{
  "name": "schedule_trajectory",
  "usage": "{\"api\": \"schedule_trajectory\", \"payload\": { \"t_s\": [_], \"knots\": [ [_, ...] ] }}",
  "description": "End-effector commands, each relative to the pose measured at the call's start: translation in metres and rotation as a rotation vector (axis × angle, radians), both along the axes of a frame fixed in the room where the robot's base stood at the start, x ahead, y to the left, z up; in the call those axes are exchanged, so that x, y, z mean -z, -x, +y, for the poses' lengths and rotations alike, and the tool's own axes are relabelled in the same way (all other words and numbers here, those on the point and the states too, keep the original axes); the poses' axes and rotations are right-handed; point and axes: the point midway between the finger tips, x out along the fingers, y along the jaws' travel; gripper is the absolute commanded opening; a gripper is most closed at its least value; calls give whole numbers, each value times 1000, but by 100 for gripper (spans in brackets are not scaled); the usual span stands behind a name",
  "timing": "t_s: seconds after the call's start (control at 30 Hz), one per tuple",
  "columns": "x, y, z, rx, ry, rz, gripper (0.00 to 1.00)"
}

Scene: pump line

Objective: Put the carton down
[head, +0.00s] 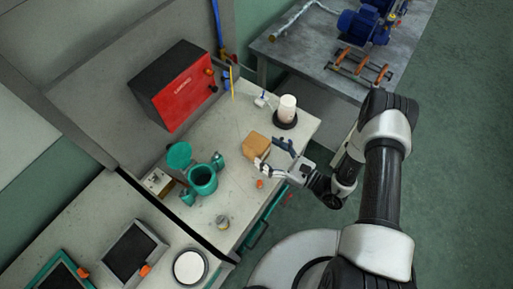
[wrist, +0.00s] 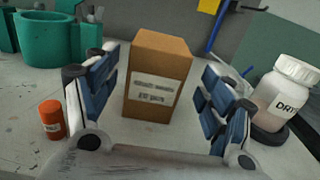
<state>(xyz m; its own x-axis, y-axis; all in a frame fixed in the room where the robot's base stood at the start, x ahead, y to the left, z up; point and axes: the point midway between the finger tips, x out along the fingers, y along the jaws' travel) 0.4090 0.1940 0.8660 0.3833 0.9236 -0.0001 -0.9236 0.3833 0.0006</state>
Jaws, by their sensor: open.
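The carton (head: 256,146) is a small brown box standing upright on the light worktop in the head view. In the wrist view the carton (wrist: 158,77) shows a white label on its near face. My gripper (head: 272,154) is open at the carton's right side in the head view. In the wrist view my gripper (wrist: 157,100) has its blue-padded fingers on either side of the carton, with a visible gap on both sides. The carton appears to rest on the worktop.
A white bottle (wrist: 284,92) on a dark round base stands to the right. A small orange bottle (wrist: 52,119) stands to the left. Green containers (head: 202,180) and a red-fronted box (head: 184,92) are also on the worktop (head: 237,205).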

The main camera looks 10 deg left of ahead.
Motion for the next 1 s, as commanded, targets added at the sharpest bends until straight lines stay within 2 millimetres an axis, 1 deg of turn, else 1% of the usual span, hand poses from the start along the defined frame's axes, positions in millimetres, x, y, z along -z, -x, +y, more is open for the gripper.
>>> {"api": "schedule_trajectory", "payload": {
  "t_s": [0.2,0.3,0.43,0.63,1.0],
  "knots": [
    [6,-7,30,-7,0,-2,75],
    [5,-12,42,-5,1,-2,75],
    [5,-16,48,-2,1,-2,75],
    [4,-16,48,-1,0,-1,75],
    [4,-16,48,-1,0,-1,50]
  ]
}}
